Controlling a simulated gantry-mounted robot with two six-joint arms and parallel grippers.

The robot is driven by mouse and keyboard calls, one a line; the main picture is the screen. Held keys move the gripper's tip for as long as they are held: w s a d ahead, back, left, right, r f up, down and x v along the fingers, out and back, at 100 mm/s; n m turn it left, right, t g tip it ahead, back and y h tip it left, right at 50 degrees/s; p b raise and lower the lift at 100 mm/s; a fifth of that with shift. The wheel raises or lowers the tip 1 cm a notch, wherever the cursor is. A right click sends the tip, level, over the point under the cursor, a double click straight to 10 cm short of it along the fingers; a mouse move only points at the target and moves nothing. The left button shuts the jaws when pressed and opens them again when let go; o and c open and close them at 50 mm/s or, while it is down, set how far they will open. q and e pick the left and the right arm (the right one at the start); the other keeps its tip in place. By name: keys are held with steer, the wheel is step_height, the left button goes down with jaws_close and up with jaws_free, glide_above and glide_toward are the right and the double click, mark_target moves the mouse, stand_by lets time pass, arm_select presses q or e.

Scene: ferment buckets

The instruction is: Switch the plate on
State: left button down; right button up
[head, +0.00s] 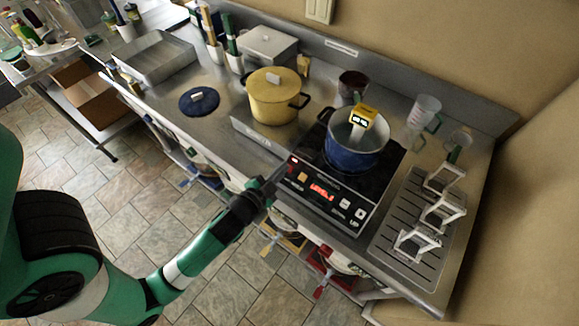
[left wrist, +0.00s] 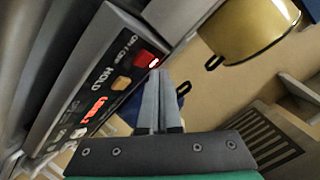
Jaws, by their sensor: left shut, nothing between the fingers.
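The black cooking plate (head: 372,200) stands on the steel counter, and its front panel has a lit red display (head: 322,190). In the left wrist view the panel (left wrist: 88,88) shows a red on/off button (left wrist: 146,58) with a small light glowing beside it, an orange hold button (left wrist: 121,83) and the lit red display. A blue pot (head: 352,154) sits on the plate. My left gripper (head: 281,174) is shut and empty at the left end of the panel. Its fingertips (left wrist: 160,75) are close to the red button; I cannot tell whether they touch it. My right gripper is not in view.
A yellow pot (head: 273,100) stands left of the plate, with a blue lid (head: 199,101) beyond it. A yellow thermometer (head: 362,117) is at the blue pot. White racks (head: 441,211) stand on the drainer at the right. Buckets hang or stand below the counter's front edge.

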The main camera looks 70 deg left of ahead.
arm_select(q)
steer(key=r+p, duration=0.1)
steer(key=s+d+r+p, duration=0.1)
steer(key=r+p, duration=0.1)
steer(key=s+r+p, duration=0.1)
steer(key=r, duration=0.1)
steer(key=shift+s+d+r, duration=0.1)
steer(key=shift+s+d, duration=0.15)
stand_by(0.8)
